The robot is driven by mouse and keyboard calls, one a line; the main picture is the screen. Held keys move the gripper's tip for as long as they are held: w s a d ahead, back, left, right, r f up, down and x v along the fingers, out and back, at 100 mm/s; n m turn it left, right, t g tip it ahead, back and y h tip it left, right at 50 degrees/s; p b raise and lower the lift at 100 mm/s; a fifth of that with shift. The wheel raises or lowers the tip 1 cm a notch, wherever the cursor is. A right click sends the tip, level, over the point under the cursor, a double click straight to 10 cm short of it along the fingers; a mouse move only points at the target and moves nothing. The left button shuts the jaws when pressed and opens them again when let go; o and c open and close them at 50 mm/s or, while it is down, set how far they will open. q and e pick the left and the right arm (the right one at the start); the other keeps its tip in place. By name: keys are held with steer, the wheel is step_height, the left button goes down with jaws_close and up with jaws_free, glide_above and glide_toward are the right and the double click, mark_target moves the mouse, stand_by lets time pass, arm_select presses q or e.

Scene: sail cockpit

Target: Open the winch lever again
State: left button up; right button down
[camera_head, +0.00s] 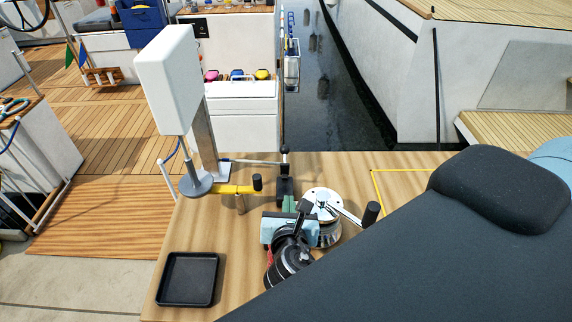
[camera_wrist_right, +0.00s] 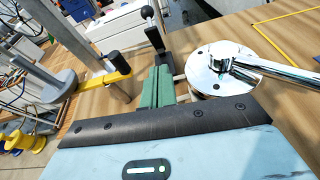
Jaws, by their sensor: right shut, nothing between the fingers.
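The winch (camera_head: 322,204) is a round chrome drum on the wooden top. Its silver lever (camera_head: 346,212) points right and ends in a black grip (camera_head: 371,213). The wrist view shows the drum (camera_wrist_right: 222,66) and lever (camera_wrist_right: 280,72) right of the fingers. My right gripper (camera_head: 288,203) is shut and empty, its green fingers (camera_wrist_right: 158,86) left of the winch. The fingertips are close to a black upright fitting (camera_head: 285,187) with a ball-topped stick (camera_wrist_right: 150,22); I cannot tell whether they touch. The left gripper is out of view.
A yellow arm with a black knob (camera_head: 257,183) extends left of the fitting, beside a grey post (camera_head: 204,140) with a white box (camera_head: 168,80). A black tray (camera_head: 187,279) lies front left. A yellow outline (camera_head: 376,190) marks bare wood to the right.

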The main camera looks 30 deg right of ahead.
steer(key=shift+w+d+r+n, duration=0.1)
steer(key=shift+w+r+n, duration=0.3)
steer(key=shift+w+n, duration=0.15)
glide_toward(286, 168)
steer(key=x, duration=0.5)
steer(key=shift+w+d, duration=0.15)
steer(key=shift+w, duration=0.05)
